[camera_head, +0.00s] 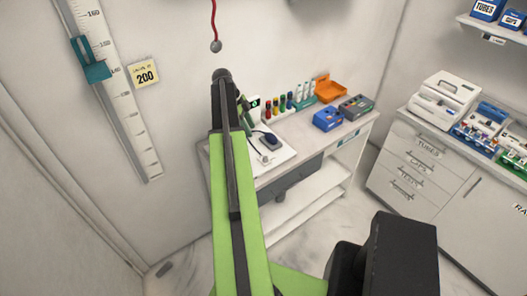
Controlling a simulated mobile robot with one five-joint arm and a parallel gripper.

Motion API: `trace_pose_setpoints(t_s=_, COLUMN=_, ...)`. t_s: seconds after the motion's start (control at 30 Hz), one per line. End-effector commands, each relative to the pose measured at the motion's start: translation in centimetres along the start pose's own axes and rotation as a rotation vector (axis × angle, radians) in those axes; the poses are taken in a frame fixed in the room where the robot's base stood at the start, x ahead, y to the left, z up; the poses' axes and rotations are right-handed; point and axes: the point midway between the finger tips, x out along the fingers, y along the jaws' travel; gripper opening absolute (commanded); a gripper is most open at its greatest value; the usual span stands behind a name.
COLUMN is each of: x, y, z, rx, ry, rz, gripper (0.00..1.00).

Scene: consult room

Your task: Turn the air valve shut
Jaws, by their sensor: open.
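I cannot make out the air valve for certain. A dark blue rounded thing (268,141), perhaps a hand bulb, lies on the desk just right of my arm. A small pale piece (265,160) sits below it, too small to identify. A device with a lit green display (254,103) stands behind them, partly hidden by my arm. My green and dark arm rises through the middle of the picture and covers the left part of the desk. My gripper is hidden behind the arm, so its jaws do not show.
The white desk (338,136) holds several coloured tubes, a blue box (327,118), a grey box (356,107) and an orange tray (329,89). A drawer cabinet (411,169) with equipment stands at right. A red cord (213,18) hangs above. Floor shows between desk and cabinet.

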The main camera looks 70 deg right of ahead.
Motion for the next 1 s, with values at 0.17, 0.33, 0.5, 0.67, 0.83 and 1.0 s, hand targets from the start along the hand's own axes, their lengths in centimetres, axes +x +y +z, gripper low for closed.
trace_pose_setpoints(t_s=0.17, x=1.3, y=0.1, z=0.3, rx=-0.003, ry=-0.001, rz=-0.001, gripper=0.43)
trace_pose_setpoints(t_s=0.33, x=4.1, y=0.1, z=0.6, rx=-0.005, ry=-0.001, rz=-0.001, gripper=0.43)
trace_pose_setpoints(t_s=0.5, x=8.0, y=0.2, z=0.7, rx=-0.006, ry=-0.002, rz=-0.001, gripper=0.43)
trace_pose_setpoints(t_s=0.67, x=11.6, y=0.2, z=0.8, rx=-0.007, ry=-0.002, rz=-0.001, gripper=0.43)
trace_pose_setpoints(t_s=0.83, x=15.3, y=0.2, z=0.8, rx=-0.007, ry=-0.002, rz=-0.001, gripper=0.43)
trace_pose_setpoints(t_s=1.0, x=17.4, y=0.1, z=0.6, rx=-0.009, ry=-0.002, rz=-0.002, gripper=0.43)
